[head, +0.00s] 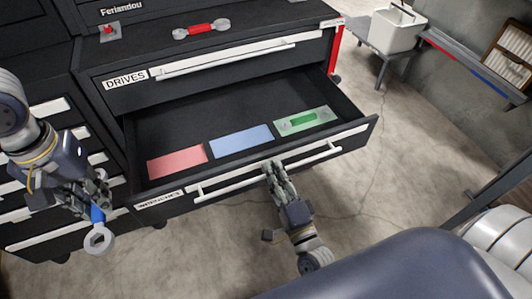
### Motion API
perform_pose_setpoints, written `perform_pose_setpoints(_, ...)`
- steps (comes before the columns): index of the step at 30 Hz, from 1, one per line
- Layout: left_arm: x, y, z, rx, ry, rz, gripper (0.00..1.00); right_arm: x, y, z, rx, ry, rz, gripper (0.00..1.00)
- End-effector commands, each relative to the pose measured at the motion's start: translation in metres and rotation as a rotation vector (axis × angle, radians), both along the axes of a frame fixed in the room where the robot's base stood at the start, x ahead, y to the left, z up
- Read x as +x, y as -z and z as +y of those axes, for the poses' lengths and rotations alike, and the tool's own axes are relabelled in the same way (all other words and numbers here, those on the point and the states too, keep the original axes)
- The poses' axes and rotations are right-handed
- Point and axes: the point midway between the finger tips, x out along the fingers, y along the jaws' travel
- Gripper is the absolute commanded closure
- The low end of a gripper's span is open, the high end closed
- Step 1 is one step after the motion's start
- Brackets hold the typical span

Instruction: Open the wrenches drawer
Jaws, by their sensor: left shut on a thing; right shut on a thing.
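The wrenches drawer (200,118), with a partly legible label (160,200) on its front, is pulled out of the black cabinet. Inside lie a red mat (177,162), a blue mat (241,140) and a green mat (325,124) with a green wrench (303,119) on it. My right gripper (272,168) is shut on the drawer's long light handle (228,186) near its middle. My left gripper (97,204) is shut on a blue wrench (98,236), which hangs ring end down at the left of the drawer.
The closed drives drawer (225,67) is above. A red wrench (202,28) and a red button (107,30) are on the cabinet top. A white bin (396,27) stands on a bench at the back right. The floor (420,150) right of the drawer is clear.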

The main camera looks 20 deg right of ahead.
Motion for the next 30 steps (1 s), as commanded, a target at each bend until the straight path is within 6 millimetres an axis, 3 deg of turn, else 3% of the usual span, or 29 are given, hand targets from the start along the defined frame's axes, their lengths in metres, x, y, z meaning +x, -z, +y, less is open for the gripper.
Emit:
perform_pose_setpoints(7, 0.000, -0.004, 0.000, 0.000, 0.000, -0.001, 1.00, -0.022, 0.002, 0.000, -0.002, -0.003, 0.005, 1.00)
perform_pose_setpoints(20, 0.000, -0.004, 0.000, 0.000, 0.000, -0.001, 1.00, -0.025, 0.002, 0.000, -0.002, -0.002, 0.005, 1.00)
perform_pose_setpoints(24, 0.000, -0.004, 0.000, 0.000, 0.000, -0.001, 1.00, -0.025, 0.002, 0.000, -0.002, -0.002, 0.004, 0.71)
perform_pose_setpoints(30, 0.000, -0.004, 0.000, 0.000, 0.000, -0.001, 1.00, -0.025, 0.001, -0.001, 0.000, -0.001, 0.002, 0.71)
